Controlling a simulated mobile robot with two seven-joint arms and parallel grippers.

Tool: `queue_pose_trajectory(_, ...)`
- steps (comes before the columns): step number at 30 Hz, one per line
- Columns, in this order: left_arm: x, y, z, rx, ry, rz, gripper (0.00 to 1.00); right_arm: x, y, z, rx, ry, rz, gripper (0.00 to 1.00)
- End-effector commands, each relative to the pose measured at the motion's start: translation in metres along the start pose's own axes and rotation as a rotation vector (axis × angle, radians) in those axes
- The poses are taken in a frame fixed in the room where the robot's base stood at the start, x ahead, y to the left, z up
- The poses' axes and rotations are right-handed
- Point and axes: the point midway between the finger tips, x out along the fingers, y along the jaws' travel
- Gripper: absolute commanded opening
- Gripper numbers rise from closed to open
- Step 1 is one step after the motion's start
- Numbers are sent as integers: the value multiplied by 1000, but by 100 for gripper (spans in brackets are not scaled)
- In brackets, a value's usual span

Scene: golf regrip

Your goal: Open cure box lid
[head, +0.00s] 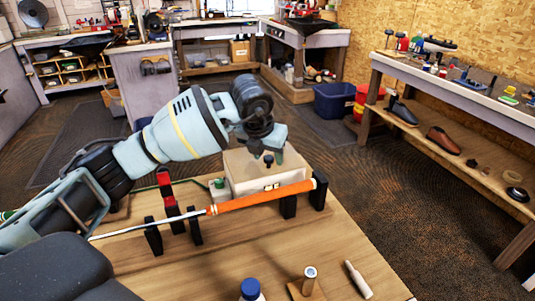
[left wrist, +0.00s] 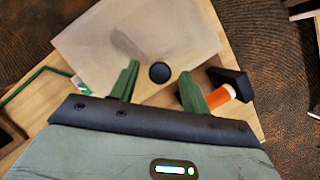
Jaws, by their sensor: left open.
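The cure box (head: 292,165) is a pale beige box on the wooden bench, with its lid (left wrist: 95,45) lying on top. A round black knob (head: 268,160) stands up from the lid; it also shows in the left wrist view (left wrist: 159,72). My left gripper (head: 264,143) is above the box, pointing down. In the left wrist view its two green fingers (left wrist: 158,85) are apart, with the knob showing between them. I cannot tell whether they touch it. The gripper's arm hides the box's far left part. My right gripper is not in view.
A golf club with an orange grip (head: 262,197) lies across black stands (head: 153,236) just in front of the box. A blue-capped bottle (head: 250,289), a small upright cylinder (head: 309,278) and a white tube (head: 358,279) are at the bench's near edge.

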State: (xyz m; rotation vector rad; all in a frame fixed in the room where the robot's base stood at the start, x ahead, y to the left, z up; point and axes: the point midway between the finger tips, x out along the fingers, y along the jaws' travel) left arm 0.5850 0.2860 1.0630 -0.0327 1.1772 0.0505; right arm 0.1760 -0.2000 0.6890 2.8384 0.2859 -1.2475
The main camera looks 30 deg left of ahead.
Motion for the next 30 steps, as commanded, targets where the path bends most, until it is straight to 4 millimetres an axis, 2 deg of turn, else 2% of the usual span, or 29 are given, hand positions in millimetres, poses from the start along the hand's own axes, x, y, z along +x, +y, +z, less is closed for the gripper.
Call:
queue_pose_trajectory(7, 0, 0, 0, 0, 0, 0, 45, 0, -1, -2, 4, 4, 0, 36)
queue_pose_trajectory(15, 0, 0, 0, -1, 0, 0, 10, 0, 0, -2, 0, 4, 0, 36)
queue_pose_trajectory(18, 0, 0, 0, -1, -1, 0, 0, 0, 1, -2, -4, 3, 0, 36)
queue_pose_trajectory(30, 0, 0, 7, -8, 13, -13, 0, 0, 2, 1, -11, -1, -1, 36)
